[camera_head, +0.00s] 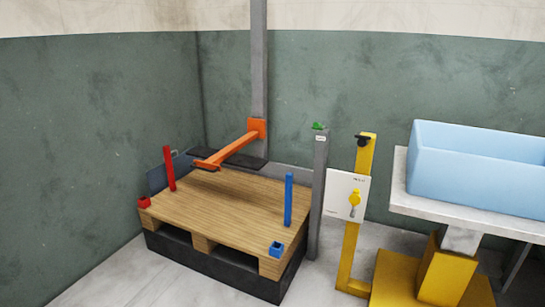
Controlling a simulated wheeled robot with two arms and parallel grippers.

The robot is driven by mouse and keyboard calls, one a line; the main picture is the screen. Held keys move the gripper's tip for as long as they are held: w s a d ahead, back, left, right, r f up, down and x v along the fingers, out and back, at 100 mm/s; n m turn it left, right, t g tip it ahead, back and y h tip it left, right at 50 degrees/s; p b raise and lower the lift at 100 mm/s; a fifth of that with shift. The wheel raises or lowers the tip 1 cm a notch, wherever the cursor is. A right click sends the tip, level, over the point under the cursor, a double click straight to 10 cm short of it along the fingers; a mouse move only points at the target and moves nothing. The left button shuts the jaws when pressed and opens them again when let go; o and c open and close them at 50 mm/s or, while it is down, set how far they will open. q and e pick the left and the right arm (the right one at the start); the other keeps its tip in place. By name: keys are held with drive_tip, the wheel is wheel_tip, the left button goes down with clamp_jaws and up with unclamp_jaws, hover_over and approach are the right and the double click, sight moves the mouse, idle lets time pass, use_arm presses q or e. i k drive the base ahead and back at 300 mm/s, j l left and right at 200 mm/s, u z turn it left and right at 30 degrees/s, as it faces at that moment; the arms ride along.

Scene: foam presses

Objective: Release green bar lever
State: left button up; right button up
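A small green part (319,126) sits on top of a grey post (319,190) behind the right side of the wooden pallet. It is too small to tell whether it is a lever or how it is set. A white label is just below it. An upright red bar (169,168) stands at the pallet's left, and an upright blue bar (288,200) at its right. No long green bar shows clearly. Neither of my grippers is in view.
The wooden pallet (215,207) stands on a dark base, below an orange arm (228,150) on a grey column. At right are a yellow post (348,255) with a white panel (338,194), and a light blue bin (475,175) on a table. Floor shows in front.

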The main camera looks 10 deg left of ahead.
sight(318, 126)
drive_tip(key=i+u, duration=0.1)
drive_tip(key=u, duration=0.25)
drive_tip(key=i+u, duration=0.15)
drive_tip(key=u, duration=0.25)
drive_tip(key=i+l+u, duration=0.45)
drive_tip(key=i+l, duration=0.9)
